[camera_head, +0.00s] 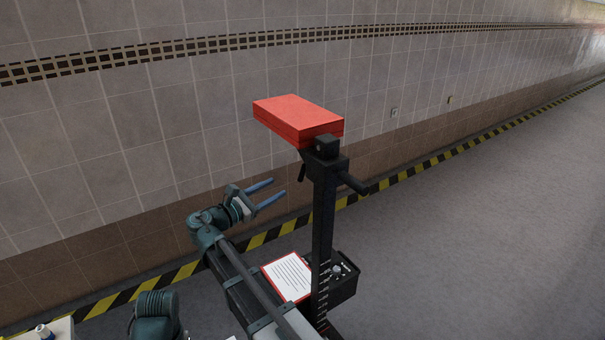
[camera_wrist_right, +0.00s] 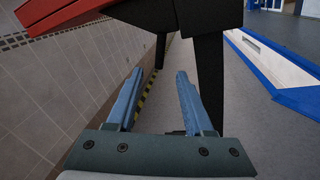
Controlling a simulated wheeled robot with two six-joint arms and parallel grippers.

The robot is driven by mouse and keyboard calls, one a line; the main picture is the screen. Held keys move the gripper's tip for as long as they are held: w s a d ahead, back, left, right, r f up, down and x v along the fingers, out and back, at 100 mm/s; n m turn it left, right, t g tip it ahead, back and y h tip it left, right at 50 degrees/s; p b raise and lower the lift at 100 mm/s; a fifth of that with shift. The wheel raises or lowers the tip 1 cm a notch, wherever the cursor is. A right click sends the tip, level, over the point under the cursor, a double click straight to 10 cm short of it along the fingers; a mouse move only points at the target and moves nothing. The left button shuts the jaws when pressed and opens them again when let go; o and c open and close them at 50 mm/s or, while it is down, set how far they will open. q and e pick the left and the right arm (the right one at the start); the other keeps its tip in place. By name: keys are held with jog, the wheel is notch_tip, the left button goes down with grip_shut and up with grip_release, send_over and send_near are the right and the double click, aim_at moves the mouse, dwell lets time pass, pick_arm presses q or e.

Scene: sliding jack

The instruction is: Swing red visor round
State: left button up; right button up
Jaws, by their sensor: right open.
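The red visor (camera_head: 298,117) is a flat red block at the top of a black upright post (camera_head: 323,215) in the head view. Its red edge also shows at the upper left of the right wrist view (camera_wrist_right: 60,14). My right gripper (camera_head: 265,191) is below and to the left of the visor in the head view, apart from it. Its blue fingers are spread with nothing between them, as the right wrist view also shows (camera_wrist_right: 158,95). A dark handle (camera_head: 352,182) sticks out from the post head. My left gripper is not in view.
A tiled wall (camera_head: 120,120) with a yellow-black floor stripe (camera_head: 440,158) runs behind the post. A clipboard with paper (camera_head: 288,276) and a black tray (camera_head: 343,285) sit low at the post. Open grey floor (camera_head: 480,250) lies to the right.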

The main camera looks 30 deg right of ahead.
aim_at(300, 175)
jog(key=x, duration=1.2)
jog(key=shift+d+f, duration=0.1)
grip_shut()
dwell(1.0)
